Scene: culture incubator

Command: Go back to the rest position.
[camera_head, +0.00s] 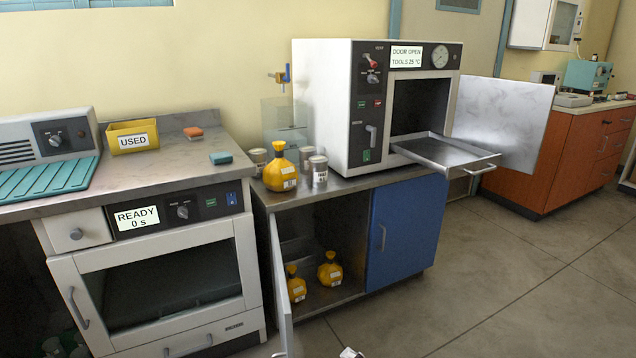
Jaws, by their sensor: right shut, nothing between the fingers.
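Only a small tip of my right gripper (350,353) shows at the bottom edge, in front of the open cabinet; it is shut and empty. My left gripper is out of view. The white incubator (322,110) stands on the counter with its door (500,110) swung open to the right. Its display reads DOOR OPEN, TOOLS 25 °C. An empty metal tray (446,152) sticks out of its chamber.
A yellow flask (281,170) and small jars (319,172) stand left of the incubator. Below, a cabinet door (278,285) hangs open, with two yellow flasks (330,270) inside. A yellow USED bin (133,138) sits on the left counter. The floor (500,280) at right is clear.

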